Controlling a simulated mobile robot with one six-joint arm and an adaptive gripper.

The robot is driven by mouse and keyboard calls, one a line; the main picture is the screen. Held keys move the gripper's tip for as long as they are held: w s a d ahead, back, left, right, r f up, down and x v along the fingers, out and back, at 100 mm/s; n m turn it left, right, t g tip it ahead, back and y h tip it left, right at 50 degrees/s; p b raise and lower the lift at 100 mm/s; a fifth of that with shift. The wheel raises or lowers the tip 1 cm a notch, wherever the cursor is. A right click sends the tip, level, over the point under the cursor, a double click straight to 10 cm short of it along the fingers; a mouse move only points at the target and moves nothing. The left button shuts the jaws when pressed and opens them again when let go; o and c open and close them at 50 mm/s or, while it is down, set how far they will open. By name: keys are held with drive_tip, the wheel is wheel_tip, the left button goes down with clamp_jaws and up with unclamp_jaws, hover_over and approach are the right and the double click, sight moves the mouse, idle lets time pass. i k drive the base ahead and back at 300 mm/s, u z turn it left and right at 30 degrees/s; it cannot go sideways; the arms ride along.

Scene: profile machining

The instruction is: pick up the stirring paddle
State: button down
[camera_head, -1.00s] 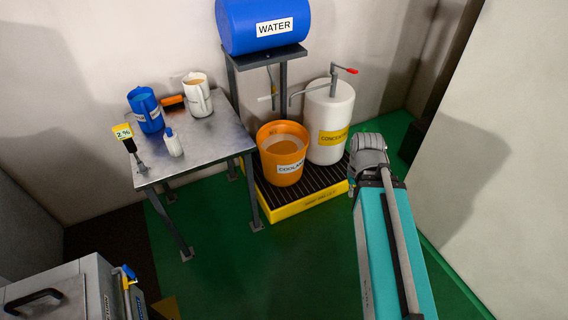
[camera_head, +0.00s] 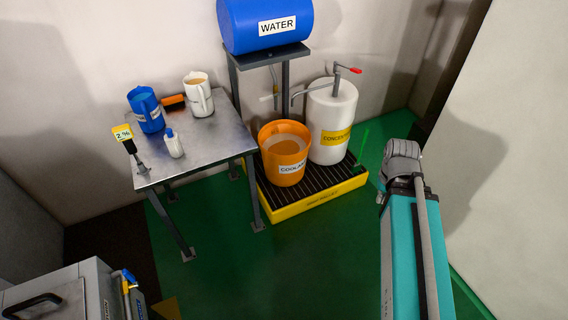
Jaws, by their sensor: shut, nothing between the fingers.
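A thin green upright piece (camera_head: 363,146), which looks like the stirring paddle, stands at the right end of the yellow spill pallet (camera_head: 318,200), just right of the white concentrate drum (camera_head: 330,146). Its lower end is small and dark, so I cannot tell how it is held. The orange coolant bucket (camera_head: 285,171) stands on the pallet left of the drum, with tan liquid inside. My teal and grey arm is at the right, apart from the green piece. My gripper's fingers cannot be made out.
A metal table (camera_head: 200,150) at left holds a blue jug (camera_head: 146,110), a white jug (camera_head: 198,95), a small white bottle (camera_head: 173,144) and a refractometer-like tool (camera_head: 130,145). A blue water tank (camera_head: 265,22) stands behind. Green floor in front of the pallet is clear.

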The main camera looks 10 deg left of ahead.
sight(366, 133)
drive_tip(key=z, duration=0.1)
drive_tip(key=i, duration=1)
drive_tip(key=u, duration=0.1)
